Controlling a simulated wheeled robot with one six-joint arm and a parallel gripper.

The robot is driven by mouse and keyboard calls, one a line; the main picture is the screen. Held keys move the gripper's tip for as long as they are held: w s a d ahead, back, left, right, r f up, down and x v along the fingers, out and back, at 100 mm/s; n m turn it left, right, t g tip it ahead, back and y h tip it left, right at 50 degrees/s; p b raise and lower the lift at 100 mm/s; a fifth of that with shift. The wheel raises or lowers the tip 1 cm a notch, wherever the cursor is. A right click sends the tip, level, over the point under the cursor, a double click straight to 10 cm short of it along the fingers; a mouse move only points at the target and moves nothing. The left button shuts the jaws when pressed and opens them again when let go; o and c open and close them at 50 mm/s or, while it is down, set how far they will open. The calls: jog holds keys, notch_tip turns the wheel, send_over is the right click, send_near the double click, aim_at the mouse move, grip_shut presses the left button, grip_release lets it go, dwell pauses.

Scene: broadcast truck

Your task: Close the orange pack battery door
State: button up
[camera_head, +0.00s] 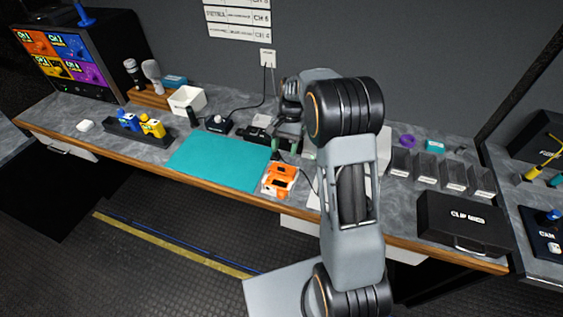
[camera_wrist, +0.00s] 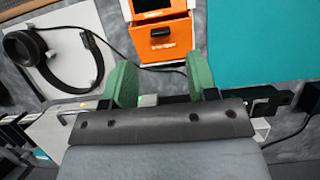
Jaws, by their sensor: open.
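The orange pack (camera_head: 279,179) lies on the counter at the right edge of the teal mat, with white around its edges. It also shows at the top of the wrist view (camera_wrist: 163,48), cut off by the frame edge. There, a dark panel sits above an orange part with a black slot and small lettering; I cannot tell for sure which part is the door or how far it is open. My gripper (camera_wrist: 161,78) has green fingers spread apart with nothing held between them. The pack lies beyond the fingertips, apart from them. In the head view my gripper is partly hidden by my arm.
The teal mat (camera_head: 218,160) is bare. A black headset (camera_wrist: 62,62) lies on a white surface beside the pack, with a cable running near the fingers. Gray bins (camera_head: 425,166) and a black case (camera_head: 464,222) stand right. Blue and yellow items (camera_head: 140,123) stand left.

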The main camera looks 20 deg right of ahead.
aim_at(280, 171)
jog(key=shift+p+x, duration=0.3)
jog(key=shift+x, duration=2.75)
jog(key=shift+a, duration=0.1)
jog(key=c, duration=0.9)
jog(key=t+b, duration=0.1)
jog(key=f+h+b, duration=0.1)
jog(key=b, duration=0.1)
jog(key=shift+s+a+f+t, duration=0.25)
jog(key=shift+s+a+t, duration=0.05)
jog(key=shift+s+t, duration=0.1)
jog(key=shift+c, duration=0.2)
jog(key=t+b, duration=0.1)
jog(key=h+b, duration=0.1)
jog(key=shift+s+a+f+t+h+b, duration=0.2)
jog(key=shift+s+f+t+h+b, duration=0.1)
jog(key=shift+f+t+b, duration=0.1)
jog(key=shift+r, duration=0.15)
